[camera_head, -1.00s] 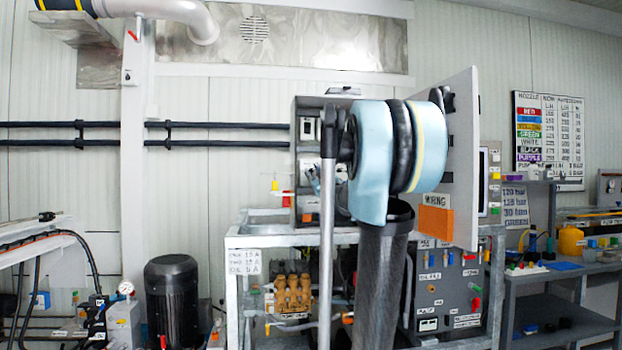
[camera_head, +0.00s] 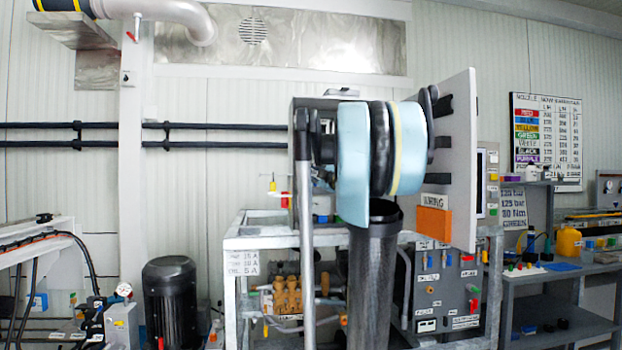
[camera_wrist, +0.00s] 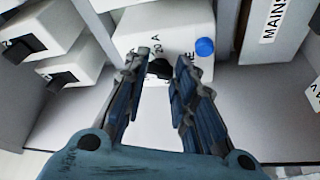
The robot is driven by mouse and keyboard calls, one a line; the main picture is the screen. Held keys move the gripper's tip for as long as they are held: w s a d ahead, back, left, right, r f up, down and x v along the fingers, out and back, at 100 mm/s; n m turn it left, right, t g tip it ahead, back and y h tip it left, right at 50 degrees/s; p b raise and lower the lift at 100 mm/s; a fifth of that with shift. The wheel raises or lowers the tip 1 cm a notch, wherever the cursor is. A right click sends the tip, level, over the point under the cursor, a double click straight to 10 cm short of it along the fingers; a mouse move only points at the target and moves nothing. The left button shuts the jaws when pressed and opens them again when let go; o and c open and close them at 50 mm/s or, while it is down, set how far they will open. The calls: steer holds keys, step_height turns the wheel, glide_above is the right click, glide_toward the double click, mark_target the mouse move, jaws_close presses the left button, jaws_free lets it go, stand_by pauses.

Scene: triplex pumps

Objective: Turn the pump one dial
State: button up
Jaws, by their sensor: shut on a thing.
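In the wrist view, my gripper (camera_wrist: 161,60) has its fingertips closed around a small black dial (camera_wrist: 158,69) on the front of a white box (camera_wrist: 140,30). The box carries "20 A" lettering beside the dial and a round blue button (camera_wrist: 205,46) to the right. The fingers partly cover the dial, so its exact angle is hard to read. No label naming pump one is readable on this box. In the head view my arm hides the gripper and the dial.
Two more white boxes with black dials (camera_wrist: 18,48) (camera_wrist: 62,77) stand at the left. A box marked "MAINS" (camera_wrist: 270,25) is at the right. In the head view an open grey cabinet door (camera_head: 460,150) with a "WIRING" label stands right of my arm.

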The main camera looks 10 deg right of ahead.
steer(key=shift+s+a+f, duration=0.1)
steer(key=shift+a, duration=0.05)
steer(key=o, duration=1.1)
steer(key=shift+c, duration=0.2)
steer(key=v, duration=1.1)
steer(key=shift+s+d, duration=0.25)
steer(key=shift+s, duration=0.05)
